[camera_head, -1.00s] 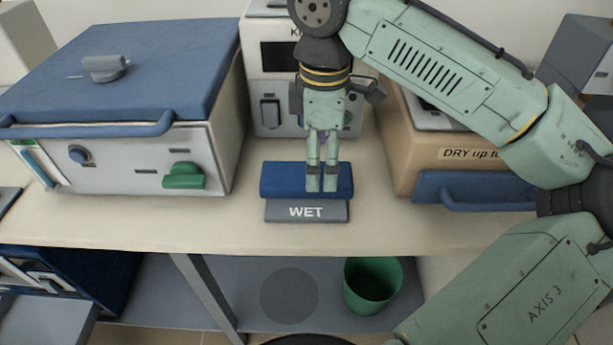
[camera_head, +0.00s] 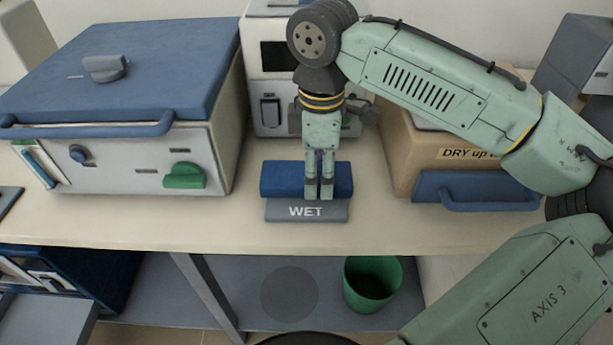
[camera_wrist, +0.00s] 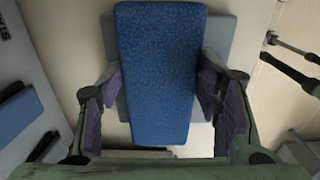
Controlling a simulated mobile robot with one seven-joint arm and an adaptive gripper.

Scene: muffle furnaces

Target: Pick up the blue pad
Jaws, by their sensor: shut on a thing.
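The blue pad (camera_head: 282,179) lies on the grey holder marked WET (camera_head: 333,211) on the bench, in the middle of the head view. My gripper (camera_head: 319,196) points straight down over the pad, its fingers covering part of it. In the wrist view, the blue pad (camera_wrist: 160,70) is long and textured, with a finger pad of my gripper (camera_wrist: 160,97) at each long side. The gripper is shut on the pad. The grey holder (camera_wrist: 221,38) shows behind the pad. The pad shows no clear gap above the holder.
A large blue-lidded furnace (camera_head: 140,165) stands at left, and a beige unit labelled DRY (camera_head: 440,155) at right. A white furnace (camera_head: 270,95) stands behind my gripper. A green bin (camera_head: 372,285) is below the bench. The bench front is clear.

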